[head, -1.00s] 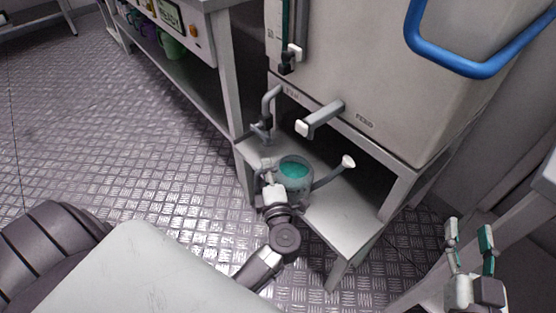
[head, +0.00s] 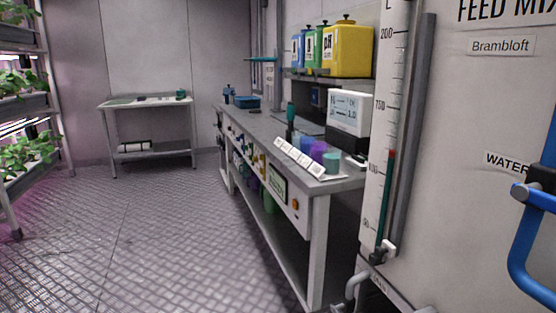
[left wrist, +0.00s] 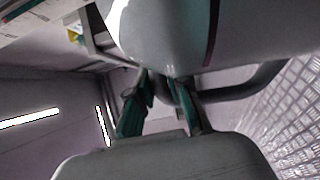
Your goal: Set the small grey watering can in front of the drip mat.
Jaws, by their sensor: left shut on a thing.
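In the left wrist view my left gripper (left wrist: 165,105) has its green-padded fingers shut on a part of the small grey watering can. The grey can (left wrist: 165,35) fills the top of that view, close to the fingers, and a dark curved part runs off to the right. Its base and contents are hidden there. Neither the can nor either gripper shows in the head view. I cannot make out the drip mat for certain; the long bench (head: 258,128) is seen at a slant, with its surface partly covered.
Several coloured cups (head: 318,152) stand behind white label cards (head: 300,157) at the bench's near end. A white display box (head: 349,112) is behind them. A large feed tank (head: 460,200) blocks the right. A small table (head: 150,103) stands far back. The floor (head: 150,235) at left is clear.

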